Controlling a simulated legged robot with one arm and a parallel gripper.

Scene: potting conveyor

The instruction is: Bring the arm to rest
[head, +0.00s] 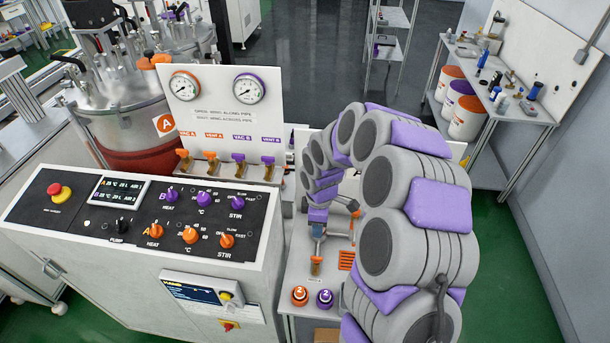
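My arm (418,190) shows in the head view, arched up from the lower right and bending over and down to the left. Its end, my gripper (318,232), points down over the small bench (300,272) beside the control console. An amber-and-grey piece (316,265) shows straight below the gripper. I cannot tell whether the gripper touches or holds it. The fingers are too small to tell whether they are open or shut. Part of the bench is hidden behind my arm.
The control console (145,235) with orange and purple knobs stands left. Behind it are a gauge panel (226,112) and a steel vessel (130,120). Orange and purple round items (300,296) sit at the bench front. A side table (490,85) stands right; green floor (505,290) is clear there.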

